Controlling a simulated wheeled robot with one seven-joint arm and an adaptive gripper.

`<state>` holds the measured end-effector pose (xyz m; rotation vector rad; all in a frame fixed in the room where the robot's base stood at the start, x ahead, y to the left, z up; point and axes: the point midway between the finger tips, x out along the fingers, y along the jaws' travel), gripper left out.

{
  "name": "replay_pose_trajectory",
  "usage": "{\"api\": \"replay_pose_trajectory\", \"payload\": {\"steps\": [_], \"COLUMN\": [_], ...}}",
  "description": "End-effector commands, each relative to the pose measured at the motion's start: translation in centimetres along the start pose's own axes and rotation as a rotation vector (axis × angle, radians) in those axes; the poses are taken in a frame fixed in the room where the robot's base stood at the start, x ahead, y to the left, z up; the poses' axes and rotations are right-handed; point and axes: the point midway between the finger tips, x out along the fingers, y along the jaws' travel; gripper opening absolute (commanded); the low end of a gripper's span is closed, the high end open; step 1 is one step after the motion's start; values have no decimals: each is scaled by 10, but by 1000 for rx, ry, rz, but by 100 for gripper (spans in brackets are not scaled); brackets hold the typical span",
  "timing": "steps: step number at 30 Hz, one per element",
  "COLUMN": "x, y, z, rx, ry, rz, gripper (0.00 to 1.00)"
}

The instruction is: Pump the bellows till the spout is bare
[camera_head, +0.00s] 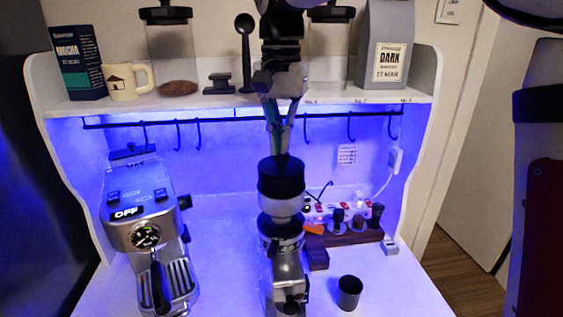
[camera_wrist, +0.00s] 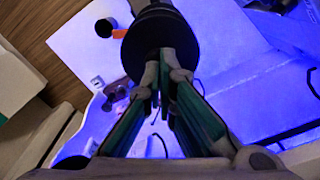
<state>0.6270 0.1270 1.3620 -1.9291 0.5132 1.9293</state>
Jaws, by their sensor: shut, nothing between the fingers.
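The black bellows (camera_head: 281,177) sits on top of the grinder (camera_head: 285,262), in the middle of the counter. In the wrist view the bellows (camera_wrist: 156,28) is a round dark disc just beyond my fingers. My gripper (camera_head: 280,148) points down, shut and empty, with its tips at the top of the bellows. In the wrist view my gripper (camera_wrist: 166,62) has its tips close together over the disc; whether they touch it is hard to tell. The grinder's spout (camera_head: 291,296) is low at its front, dark and small; I cannot tell whether grounds cling to it.
An espresso machine (camera_head: 142,235) reading OFF stands left. A dark cup (camera_head: 349,292) stands right of the grinder. A wooden rack (camera_head: 350,236) with small tools is behind it. A shelf (camera_head: 220,103) with hooks hangs close behind my gripper.

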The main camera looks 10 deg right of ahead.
Motion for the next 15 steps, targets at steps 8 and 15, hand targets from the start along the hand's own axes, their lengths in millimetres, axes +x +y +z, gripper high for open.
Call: {"api": "replay_pose_trajectory", "payload": {"steps": [8, 15], "x": [5, 10], "y": [0, 0], "z": [0, 0], "rx": [0, 0], "ry": [0, -1], "rz": [0, 1], "gripper": [0, 0]}}
